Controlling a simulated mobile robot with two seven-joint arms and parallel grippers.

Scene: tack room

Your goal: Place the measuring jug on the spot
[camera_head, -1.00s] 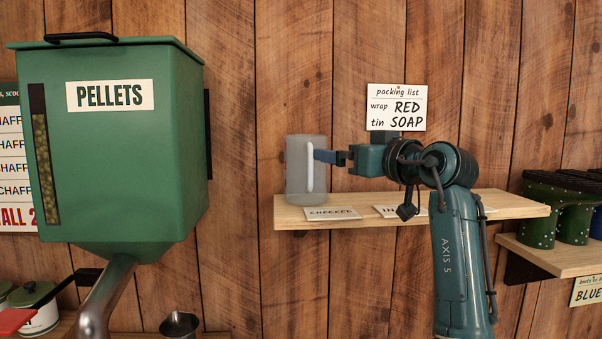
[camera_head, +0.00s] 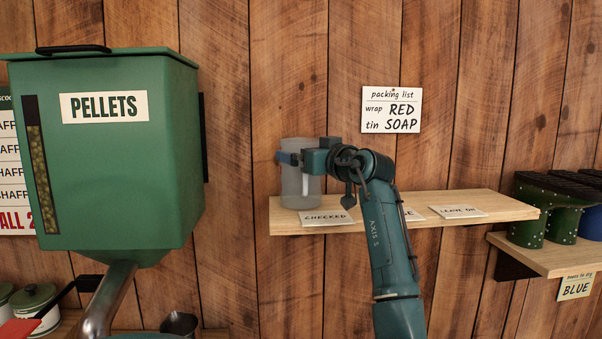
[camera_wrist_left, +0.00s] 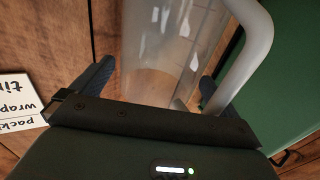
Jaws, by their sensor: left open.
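The clear grey measuring jug (camera_head: 291,187) stands upright on the wooden shelf at its left end, behind the "CHECKED" card (camera_head: 326,218). My left gripper (camera_head: 287,158) is at the jug's upper part and hides some of it. In the left wrist view the jug (camera_wrist_left: 170,45) shows beyond the open fingers (camera_wrist_left: 150,82), with its pale handle (camera_wrist_left: 250,50) on the right, close to the right finger. Contact with the fingers cannot be told. No separate marked spot shows apart from the cards. My right gripper is not in view.
The shelf (camera_head: 390,212) holds further cards, one reading "LEAVE ON" (camera_head: 458,212). A green pellet bin (camera_head: 120,170) hangs at the left. Green boots (camera_head: 545,215) stand on a lower shelf at the right. The shelf's right half is clear of tall objects.

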